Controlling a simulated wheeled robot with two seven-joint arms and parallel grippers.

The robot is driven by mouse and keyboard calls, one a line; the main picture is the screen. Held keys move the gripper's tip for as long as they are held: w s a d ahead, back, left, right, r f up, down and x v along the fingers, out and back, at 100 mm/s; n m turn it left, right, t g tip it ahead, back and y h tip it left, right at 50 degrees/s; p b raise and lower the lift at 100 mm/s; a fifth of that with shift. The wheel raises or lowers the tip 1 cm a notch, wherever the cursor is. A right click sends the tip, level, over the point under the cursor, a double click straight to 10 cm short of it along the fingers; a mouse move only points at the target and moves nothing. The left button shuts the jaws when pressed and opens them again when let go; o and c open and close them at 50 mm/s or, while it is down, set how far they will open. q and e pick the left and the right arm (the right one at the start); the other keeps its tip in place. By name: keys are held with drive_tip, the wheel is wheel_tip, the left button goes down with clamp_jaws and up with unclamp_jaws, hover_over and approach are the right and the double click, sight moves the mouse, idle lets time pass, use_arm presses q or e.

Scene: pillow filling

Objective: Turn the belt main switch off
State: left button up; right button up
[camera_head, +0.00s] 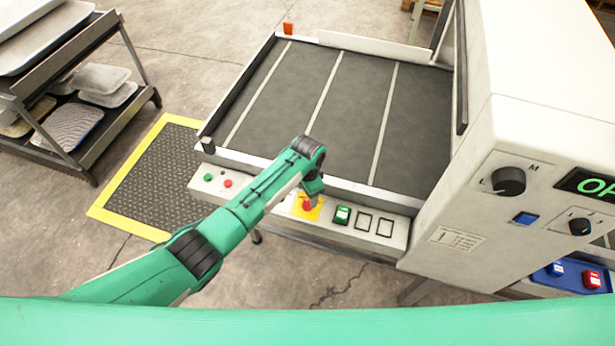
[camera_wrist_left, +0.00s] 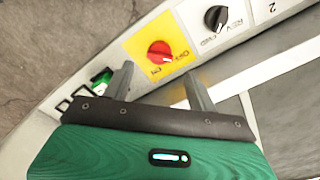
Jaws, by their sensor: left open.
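A red rotary switch (camera_head: 307,204) on a yellow plate sits on the belt's front control panel. In the left wrist view the red knob (camera_wrist_left: 160,52) shows with small lettering beside it, partly readable as ON and OFF; its exact setting is hard to tell. My left gripper (camera_head: 314,188) is open and empty, over the panel. In the left wrist view its two fingers (camera_wrist_left: 158,72) are spread, with the red knob just beyond and roughly between their tips; I see no grip on it. My right gripper is not in view.
A green rocker switch (camera_head: 342,214) and a black FWD/REV knob (camera_wrist_left: 215,18) flank the red switch. The dark belt (camera_head: 330,110) is empty. A white machine housing (camera_head: 540,130) stands right, a tray rack (camera_head: 75,95) left, a yellow-edged mat (camera_head: 155,180) on the floor.

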sight(307, 203)
use_arm(q)
wheel_tip(307, 203, up, 9)
drive_tip(key=b, duration=0.1)
drive_tip(key=shift+s+f, duration=0.1)
drive_tip(key=shift+f, duration=0.05)
idle(0.5)
